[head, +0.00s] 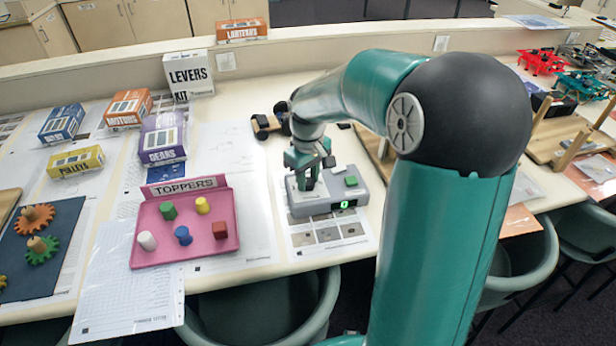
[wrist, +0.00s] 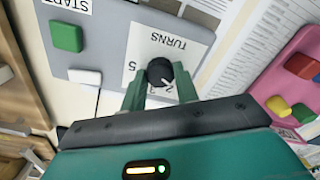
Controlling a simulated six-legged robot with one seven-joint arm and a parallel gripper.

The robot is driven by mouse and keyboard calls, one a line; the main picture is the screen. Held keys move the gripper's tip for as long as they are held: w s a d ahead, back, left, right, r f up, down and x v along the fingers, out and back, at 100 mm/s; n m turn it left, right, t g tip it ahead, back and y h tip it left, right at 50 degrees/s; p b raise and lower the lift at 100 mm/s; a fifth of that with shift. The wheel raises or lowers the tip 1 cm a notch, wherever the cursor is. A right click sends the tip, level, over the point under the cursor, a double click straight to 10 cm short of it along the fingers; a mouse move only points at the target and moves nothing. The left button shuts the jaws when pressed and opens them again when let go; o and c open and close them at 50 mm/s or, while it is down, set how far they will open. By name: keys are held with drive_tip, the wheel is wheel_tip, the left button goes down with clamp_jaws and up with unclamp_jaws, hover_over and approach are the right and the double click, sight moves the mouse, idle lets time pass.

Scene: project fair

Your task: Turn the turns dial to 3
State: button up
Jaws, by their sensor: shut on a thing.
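The turns dial (wrist: 160,71) is a small black knob on a white panel marked TURNS in the wrist view. A light pointer mark shows on its lower right side, towards printed numbers partly hidden by my gripper. My gripper (wrist: 160,84) has one finger on each side of the dial and is shut on it. In the head view my gripper (head: 306,183) comes down on the left part of the grey control box (head: 318,208) and hides the dial. The box's green display (head: 348,204) reads 0.
A pink TOPPERS tray (head: 150,225) with coloured pieces stands left of the box. Dark wheels (head: 268,124) lie behind it; a wooden frame (head: 372,148) stands behind right.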

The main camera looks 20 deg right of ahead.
sight(308, 182)
drive_tip(key=m, duration=1.2)
drive_tip(key=shift+r+m, duration=0.1)
drive_tip(key=shift+m, duration=0.3)
idle(0.3)
drive_tip(key=o, duration=1)
wheel_tip(308, 182, up, 14)
drive_tip(key=shift+f, duration=0.15)
